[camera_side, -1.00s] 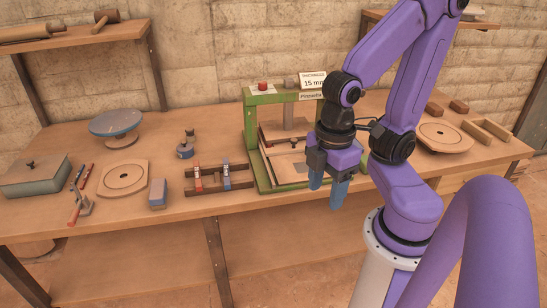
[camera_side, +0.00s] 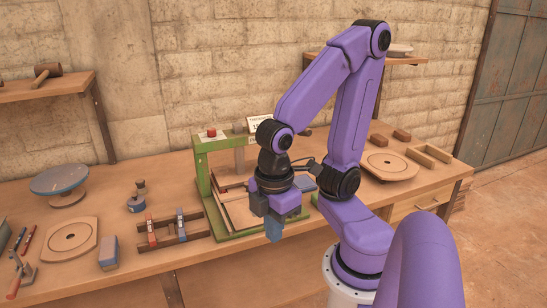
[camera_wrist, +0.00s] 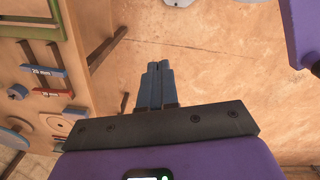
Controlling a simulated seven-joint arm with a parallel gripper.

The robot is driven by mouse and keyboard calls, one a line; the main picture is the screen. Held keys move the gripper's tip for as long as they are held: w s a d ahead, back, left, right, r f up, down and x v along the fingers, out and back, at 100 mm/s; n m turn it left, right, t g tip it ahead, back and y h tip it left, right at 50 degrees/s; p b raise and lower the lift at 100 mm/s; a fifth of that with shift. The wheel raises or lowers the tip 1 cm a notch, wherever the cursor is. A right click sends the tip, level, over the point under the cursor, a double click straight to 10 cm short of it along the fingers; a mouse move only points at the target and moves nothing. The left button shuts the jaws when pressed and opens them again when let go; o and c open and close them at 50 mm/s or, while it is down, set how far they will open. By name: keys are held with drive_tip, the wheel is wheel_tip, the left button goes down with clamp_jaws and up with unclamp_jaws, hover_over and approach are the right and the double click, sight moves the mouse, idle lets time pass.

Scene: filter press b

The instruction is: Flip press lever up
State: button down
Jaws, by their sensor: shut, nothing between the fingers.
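The green press (camera_side: 203,170) stands on the bench, with a red knob (camera_side: 211,132) on its top bar and a wooden board (camera_side: 240,212) in its base. My arm covers the press's right side and part of its label. I cannot make out the lever clearly; it may be behind my arm. My gripper (camera_side: 273,232) points down at the front right of the press, apart from it as far as I can tell. In the wrist view its blue fingers (camera_wrist: 155,85) are together with nothing between them.
Left of the press are a wooden rack with red and blue blocks (camera_side: 166,231), a small jar (camera_side: 137,204), a grey block (camera_side: 108,252) and a blue turntable (camera_side: 59,180). A round board (camera_side: 390,166) lies to the right. Open floor (camera_wrist: 215,65) shows beyond my fingers.

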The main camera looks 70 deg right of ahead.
drive_tip(key=w+d+f+m+g+h, duration=0.15)
drive_tip(key=w+d+g+h, duration=0.35)
drive_tip(key=w+d+h, duration=0.8)
drive_tip(key=w+d+f+n+g+h, duration=0.1)
drive_tip(key=d+f+g, duration=0.2)
drive_tip(key=d, duration=0.6)
drive_tip(key=d+f+n+g+h, duration=0.2)
drive_tip(key=d+g, duration=0.3)
drive_tip(key=d, duration=0.5)
drive_tip(key=shift+w+d+f+g, duration=0.15)
drive_tip(key=shift+w+f+g, duration=0.2)
drive_tip(key=shift+f, duration=0.25)
